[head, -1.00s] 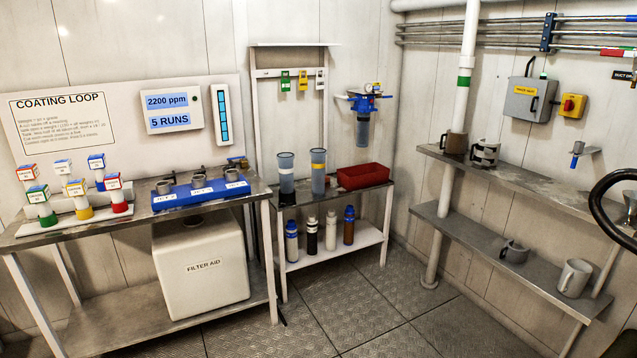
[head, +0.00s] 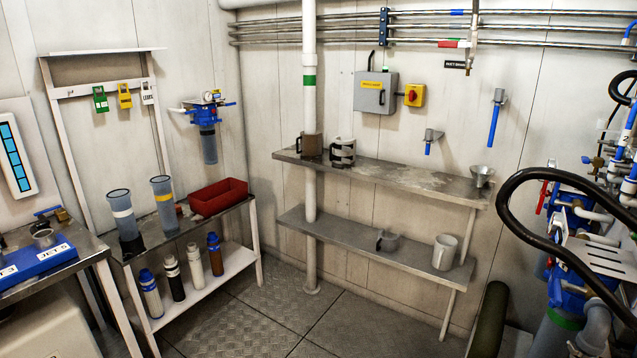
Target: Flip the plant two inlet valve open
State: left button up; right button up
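Blue and grey plant machinery (head: 575,215) stands at the right edge of the head view, with blue fittings and pipes. A red handle (head: 542,197) shows on its left side, and a blue handle (head: 631,118) shows at the far right edge. I cannot tell which of these, if any, is the plant two inlet valve, as no readable plant label shows. Neither of my grippers is in view.
A thick black hose (head: 520,180) loops in front of the machinery. A two-level wall shelf (head: 400,180) holds mugs and a funnel. A small table (head: 235,215) with filter housings and a red bin (head: 218,196) stands left. The floor (head: 330,320) between is clear.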

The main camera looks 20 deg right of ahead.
aim_at(555, 202)
jog(key=i+j+z, duration=0.1)
jog(key=i+z, duration=0.15)
jog(key=z, duration=0.25)
jog(key=i+j+z, duration=0.15)
jog(key=z, duration=0.35)
jog(key=i+j+z, duration=0.2)
jog(key=z, duration=0.25)
jog(key=i+j+z, duration=0.1)
jog(key=j+z, duration=0.4)
jog(key=i+j+z, duration=0.1)
jog(key=j+z, duration=0.25)
jog(key=i+j+z, duration=0.1)
jog(key=j+z, duration=0.55)
jog(key=j, duration=0.2)
jog(key=j+z, duration=0.25)
jog(key=j, duration=0.3)
jog(key=i, duration=0.05)
